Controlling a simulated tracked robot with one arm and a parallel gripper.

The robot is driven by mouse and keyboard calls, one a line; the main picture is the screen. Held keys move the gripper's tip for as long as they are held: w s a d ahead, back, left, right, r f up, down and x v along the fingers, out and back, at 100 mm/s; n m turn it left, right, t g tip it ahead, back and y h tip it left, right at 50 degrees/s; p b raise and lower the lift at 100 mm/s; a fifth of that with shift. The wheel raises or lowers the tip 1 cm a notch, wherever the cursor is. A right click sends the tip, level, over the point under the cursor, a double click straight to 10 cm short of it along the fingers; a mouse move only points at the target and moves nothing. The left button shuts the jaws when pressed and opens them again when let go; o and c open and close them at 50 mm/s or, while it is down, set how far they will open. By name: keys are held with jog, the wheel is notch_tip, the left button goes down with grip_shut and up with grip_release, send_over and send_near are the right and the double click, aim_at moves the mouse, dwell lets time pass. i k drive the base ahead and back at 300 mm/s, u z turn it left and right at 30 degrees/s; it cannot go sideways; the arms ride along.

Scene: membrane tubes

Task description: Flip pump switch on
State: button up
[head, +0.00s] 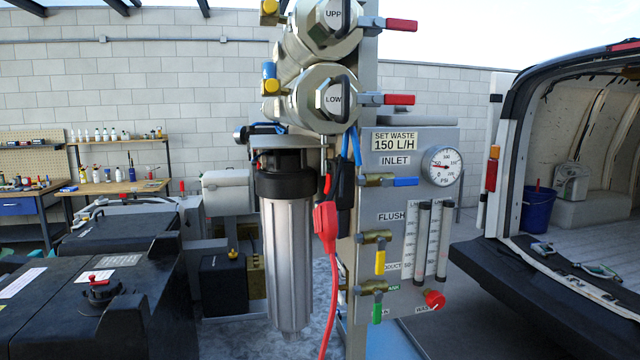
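I cannot make out a labelled pump switch. A small red part (327,183) shows on the post beside the filter housing, just above a red plug (325,218) with a red cable hanging down. A black part (344,190) sits right of it; I cannot tell if either is the switch. The grey control panel (450,150) right of the post carries a round gauge (443,166), two flow tubes (428,240), a red knob (434,299) and valves with blue, yellow and green handles. My gripper is not in view.
Two membrane tube ends, marked UPP (333,14) and LOW (333,99), jut out with red-handled valves. Black tanks (70,310) stand left, a workbench (115,185) behind, an open van (570,200) right.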

aim_at(329, 177)
jog(key=u, duration=0.05)
jog(key=i, duration=0.95)
jog(key=z, duration=0.1)
